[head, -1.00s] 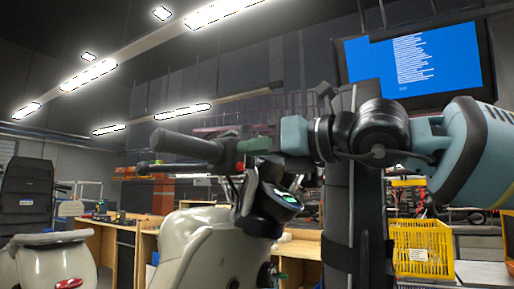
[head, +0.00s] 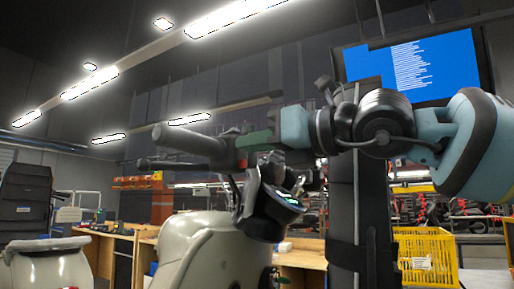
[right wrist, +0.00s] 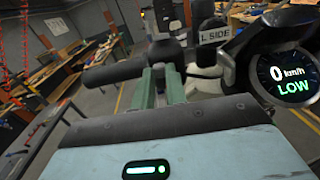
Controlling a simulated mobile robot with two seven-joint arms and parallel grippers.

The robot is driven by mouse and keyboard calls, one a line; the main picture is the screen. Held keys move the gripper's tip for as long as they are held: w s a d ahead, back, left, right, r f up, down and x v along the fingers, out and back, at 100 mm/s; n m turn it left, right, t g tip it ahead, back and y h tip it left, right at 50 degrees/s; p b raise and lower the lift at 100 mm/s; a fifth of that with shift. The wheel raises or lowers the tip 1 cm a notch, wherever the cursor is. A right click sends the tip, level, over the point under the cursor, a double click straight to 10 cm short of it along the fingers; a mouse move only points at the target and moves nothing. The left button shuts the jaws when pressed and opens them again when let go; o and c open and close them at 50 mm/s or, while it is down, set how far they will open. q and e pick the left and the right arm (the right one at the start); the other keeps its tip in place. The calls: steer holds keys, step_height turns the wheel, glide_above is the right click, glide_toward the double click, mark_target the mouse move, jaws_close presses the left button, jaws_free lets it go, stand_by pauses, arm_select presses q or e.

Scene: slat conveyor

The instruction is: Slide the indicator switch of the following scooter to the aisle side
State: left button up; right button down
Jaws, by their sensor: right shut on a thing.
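The following scooter (head: 205,250) stands ahead with its pale body and dark handlebar. Its left grip (head: 187,140) points left; this black grip also shows in the right wrist view (right wrist: 115,70). The round dash display (head: 287,201) sits below and right of the grip and reads 0 km/h LOW in the right wrist view (right wrist: 284,76). My right gripper (head: 252,142) comes in from the right, its green fingers (right wrist: 160,88) shut at the controls beside the grip, by an L SIDE label (right wrist: 213,35). The indicator switch is hidden between the fingers. My left gripper is not in view.
Another pale scooter (head: 48,262) stands at the left. Wooden workbenches (head: 125,245) lie behind. A yellow basket (head: 427,258) stands at the right, with a blue screen (head: 415,66) above. A dark upright post (head: 358,215) rises close to the arm.

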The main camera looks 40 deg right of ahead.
steer(key=c, duration=1.4)
jaws_free()
steer(key=shift+s+a, duration=0.1)
steer(key=shift+a, duration=0.2)
steer(key=shift+d, duration=0.15)
steer(key=b+v, duration=0.1)
steer(key=v, duration=0.6)
steer(key=shift+s, duration=0.35)
steer(key=shift+d, duration=0.1)
